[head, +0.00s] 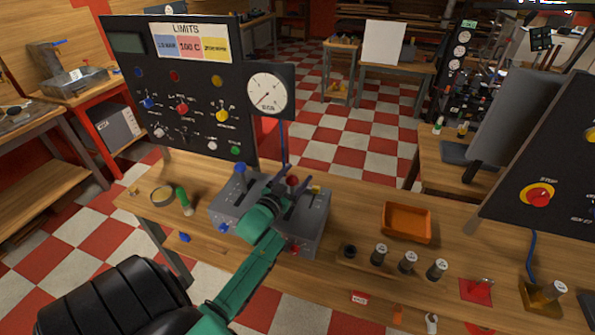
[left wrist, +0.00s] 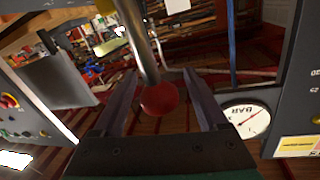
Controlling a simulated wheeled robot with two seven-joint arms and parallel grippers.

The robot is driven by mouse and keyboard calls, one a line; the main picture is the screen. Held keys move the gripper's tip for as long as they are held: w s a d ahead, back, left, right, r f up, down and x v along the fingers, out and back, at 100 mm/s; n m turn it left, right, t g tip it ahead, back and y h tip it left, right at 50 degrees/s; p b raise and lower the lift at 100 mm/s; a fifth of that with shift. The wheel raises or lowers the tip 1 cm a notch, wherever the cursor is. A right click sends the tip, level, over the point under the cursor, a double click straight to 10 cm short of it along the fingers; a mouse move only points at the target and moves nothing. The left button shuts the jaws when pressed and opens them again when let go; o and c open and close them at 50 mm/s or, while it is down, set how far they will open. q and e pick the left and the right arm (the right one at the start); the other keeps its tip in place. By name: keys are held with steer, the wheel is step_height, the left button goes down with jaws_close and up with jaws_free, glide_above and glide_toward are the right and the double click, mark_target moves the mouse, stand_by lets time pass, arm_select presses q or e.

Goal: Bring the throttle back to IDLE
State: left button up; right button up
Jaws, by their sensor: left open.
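A grey lever box (head: 226,207) stands on the wooden bench, with a blue-knobbed lever (head: 240,170) on its left part and a red-knobbed lever (head: 292,180) on its right part. Which lever is the throttle, and any IDLE mark, I cannot read. My left gripper (head: 290,190) is over the right part of the box, its fingers open around the red-knobbed lever. In the left wrist view the red knob (left wrist: 159,98) and its metal rod sit between the two open fingers (left wrist: 160,78), with a gap on both sides. My right gripper is not in view.
Behind the box stands a dark LIMITS panel (head: 190,90) with a round BAR gauge (head: 267,92). An orange tray (head: 407,222) and several dark cylinders stand to the right. A green-capped item (head: 184,200) lies to the left. A panel with a red STOP button (head: 538,196) is at far right.

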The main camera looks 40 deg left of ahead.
arm_select(q)
steer(key=shift+w+r, duration=0.1)
steer(key=shift+w, duration=0.35)
jaws_close()
stand_by(1.1)
